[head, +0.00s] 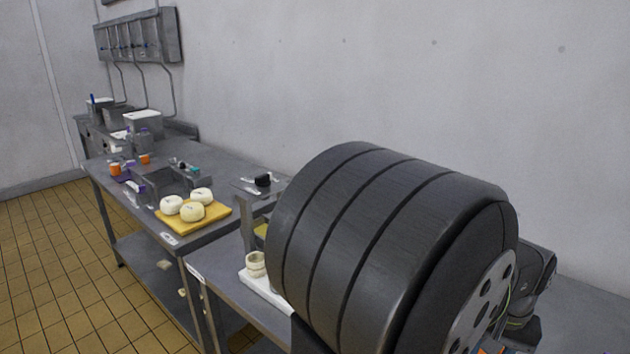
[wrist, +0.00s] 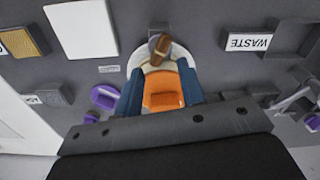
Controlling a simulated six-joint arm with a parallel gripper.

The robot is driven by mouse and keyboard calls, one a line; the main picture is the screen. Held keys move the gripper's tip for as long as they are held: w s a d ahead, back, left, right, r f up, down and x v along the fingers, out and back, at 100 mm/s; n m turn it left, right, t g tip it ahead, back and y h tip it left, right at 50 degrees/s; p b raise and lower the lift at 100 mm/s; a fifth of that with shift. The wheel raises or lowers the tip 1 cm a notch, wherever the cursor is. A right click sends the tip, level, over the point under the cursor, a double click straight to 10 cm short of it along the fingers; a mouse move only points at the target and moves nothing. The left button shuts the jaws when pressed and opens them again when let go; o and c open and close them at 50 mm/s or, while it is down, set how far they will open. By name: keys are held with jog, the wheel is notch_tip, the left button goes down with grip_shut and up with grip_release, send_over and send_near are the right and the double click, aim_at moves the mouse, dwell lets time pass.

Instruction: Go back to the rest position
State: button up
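My gripper (wrist: 160,70) is in the wrist view, pointing down at a grey work surface. Its two blue fingers stand apart, with an orange piece showing between them at their base. I cannot see anything clamped between the tips. Past the tips, a brown and tan object (wrist: 159,46) shows over a round white dish (wrist: 140,54); the gripper partly hides both. In the head view a big dark rounded part of my own arm fills the middle and right, and the gripper cannot be made out clearly there.
In the head view, several pale rounds (head: 192,211) sit on a yellow board (head: 168,222) on a steel table (head: 222,228). A pale cup (head: 256,264) stands left of my arm. The wrist view shows a WASTE label (wrist: 249,42), a white block (wrist: 82,28) and purple items (wrist: 104,96).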

jog(key=shift+r, duration=1)
jog(key=shift+a+r, duration=0.1)
jog(key=shift+a, duration=0.2)
jog(key=a+r+t+h, duration=0.2)
jog(key=a, duration=1.2)
jog(key=s+a+f+n+t, duration=0.1)
jog(key=s+a+f, duration=0.1)
jog(key=a, duration=0.4)
jog(key=s+a+f+t, duration=0.2)
jog(key=s+a+f, duration=0.1)
jog(key=a, duration=0.3)
jog(key=shift+s+a+f+n, duration=0.3)
jog(key=shift+s+a+n, duration=0.1)
jog(key=shift+s, duration=0.35)
jog(key=shift+d, duration=0.1)
